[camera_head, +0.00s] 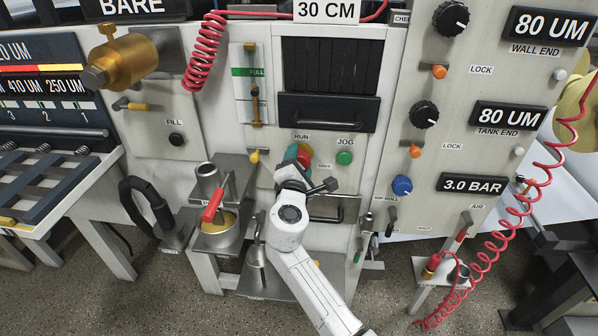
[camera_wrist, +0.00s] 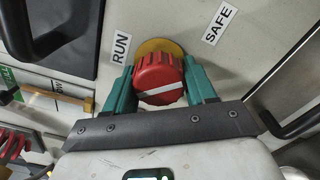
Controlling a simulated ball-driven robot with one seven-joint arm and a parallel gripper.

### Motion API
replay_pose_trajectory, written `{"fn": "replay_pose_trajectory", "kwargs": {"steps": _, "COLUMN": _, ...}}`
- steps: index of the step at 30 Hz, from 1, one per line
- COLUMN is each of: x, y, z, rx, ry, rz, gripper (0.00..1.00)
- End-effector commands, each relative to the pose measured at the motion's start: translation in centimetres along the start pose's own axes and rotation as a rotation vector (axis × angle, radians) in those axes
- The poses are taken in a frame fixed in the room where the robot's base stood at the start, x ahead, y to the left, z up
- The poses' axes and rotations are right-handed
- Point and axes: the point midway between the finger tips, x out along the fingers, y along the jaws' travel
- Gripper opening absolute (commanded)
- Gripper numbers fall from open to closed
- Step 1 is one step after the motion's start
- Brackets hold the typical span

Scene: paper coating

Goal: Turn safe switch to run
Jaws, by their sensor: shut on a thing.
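The safe switch is a round red knob (camera_wrist: 158,72) with a white line across its face, on a yellow base plate (camera_wrist: 160,46). In the wrist view the line is nearly level, slightly higher at its right end. The RUN label (camera_wrist: 120,47) is to the knob's upper left and the SAFE label (camera_wrist: 221,23) to its upper right. My gripper (camera_wrist: 158,78) has its green fingers closed on the knob's two sides. In the head view my gripper (camera_head: 301,160) covers part of the switch, and the RUN label (camera_head: 301,136) shows above it.
A green JOG button (camera_head: 344,158) is just right of my gripper. A black handle (camera_head: 328,108) is above, and a metal cup with a red-handled tool (camera_head: 213,206) is at the left. A dark handle (camera_wrist: 295,122) is close at the right in the wrist view.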

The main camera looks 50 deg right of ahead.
Motion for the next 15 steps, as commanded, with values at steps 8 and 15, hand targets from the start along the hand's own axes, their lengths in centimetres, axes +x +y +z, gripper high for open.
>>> {"fn": "replay_pose_trajectory", "kwargs": {"steps": 8, "x": -0.05, "y": -0.44, "z": -0.36, "rx": 0.262, "ry": 0.000, "rz": 0.000, "gripper": 0.25}}
{"fn": "replay_pose_trajectory", "kwargs": {"steps": 15, "x": -0.05, "y": -0.29, "z": -0.31, "rx": 0.468, "ry": 0.001, "rz": 0.000, "gripper": 0.25}}
